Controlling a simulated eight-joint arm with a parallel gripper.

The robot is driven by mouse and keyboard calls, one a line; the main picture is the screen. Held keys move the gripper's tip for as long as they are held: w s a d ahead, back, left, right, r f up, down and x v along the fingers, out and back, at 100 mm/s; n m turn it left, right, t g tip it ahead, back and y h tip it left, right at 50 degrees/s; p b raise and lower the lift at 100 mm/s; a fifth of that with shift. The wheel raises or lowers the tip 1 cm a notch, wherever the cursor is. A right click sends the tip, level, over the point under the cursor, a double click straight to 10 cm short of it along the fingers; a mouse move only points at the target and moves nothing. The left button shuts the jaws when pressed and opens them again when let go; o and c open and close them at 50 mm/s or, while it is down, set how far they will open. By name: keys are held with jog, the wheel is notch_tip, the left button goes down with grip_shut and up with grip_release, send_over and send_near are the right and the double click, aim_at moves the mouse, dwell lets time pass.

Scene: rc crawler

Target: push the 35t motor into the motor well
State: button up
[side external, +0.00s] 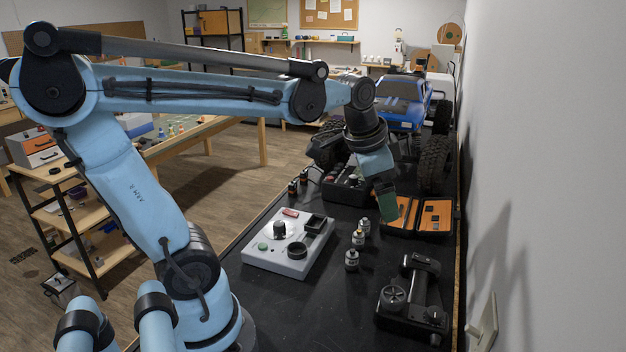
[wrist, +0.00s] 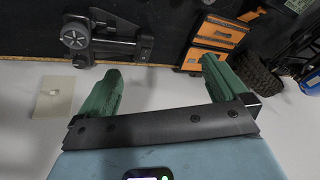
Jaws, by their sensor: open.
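A pale fixture block (side external: 258,263) lies on the dark bench. A short dark cylinder (side external: 280,228), which looks like the 35t motor, stands on its light round patch. A round black-rimmed well (side external: 297,250), likely the motor well, is in front and to the right of it. The motor and well are apart in the picture. My gripper (side external: 388,208) is to the right of the block, above the bench near an orange-lined case. In the wrist view its green fingers (wrist: 158,85) are spread with nothing between them. The block and motor do not show there.
Several small bottles (side external: 358,239) stand right of the block. A black transmitter (side external: 412,300) lies near the bench's right front. The open orange-lined case (side external: 435,218) is beside my gripper. A blue crawler truck (side external: 402,100) stands behind. A wall bounds the right side.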

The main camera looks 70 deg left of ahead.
jog(key=s+d+f+n+t, duration=0.1)
jog(key=d, duration=0.1)
jog(key=s+d+f+n, duration=0.1)
jog(key=s+f, duration=0.1)
jog(key=s+d+f+n+t, duration=0.1)
jog(key=d, duration=0.1)
jog(key=shift+s+d+f+t+h, duration=0.15)
jog(key=shift+s+d+t+h, duration=0.15)
jog(key=shift+s+h, duration=0.1)
jog(key=shift+c, duration=0.2)
jog(key=shift+d+f+n, duration=0.1)
jog(key=shift+n, duration=0.2)
jog(key=shift+c, duration=1.2)
jog(key=c, duration=0.8)
jog(key=m+g, duration=0.7)
send_over(366, 219)
notch_tip(366, 219, down, 7)
jog(key=shift+d+r, duration=0.1)
jog(key=shift+d, duration=0.05)
jog(key=shift+a+f, duration=0.2)
jog(key=shift+f, duration=2.5)
